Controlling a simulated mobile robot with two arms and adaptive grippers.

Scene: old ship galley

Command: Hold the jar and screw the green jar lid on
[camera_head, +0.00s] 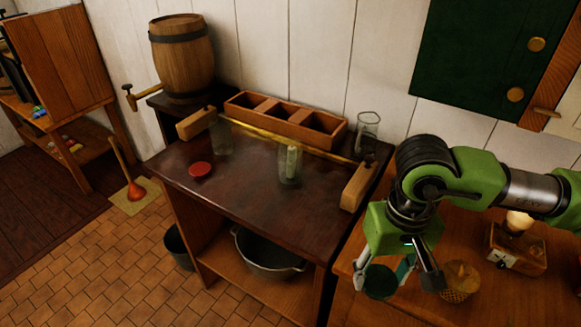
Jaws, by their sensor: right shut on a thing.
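My right gripper (398,280) hangs at the lower right, above the right-hand wooden counter, pointing down. It is shut on a dark green round lid (380,283), partly hidden by the fingers. Several clear glass vessels stand on the dark table, apart from the gripper. One glass jar (220,137) is at the back left, and another glass vessel (290,166) with a pale thing in it is near the middle. A third glass vessel (367,127) is at the back right. I cannot tell which is the task's jar. My left gripper is not in view.
A red lid (200,169) lies on the dark table (240,205). A wooden divided box (285,121) and a brass rail with wooden end blocks (355,187) stand behind. A barrel (182,58) is back left. A woven amber thing (459,281) is beside the gripper. The table's front is clear.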

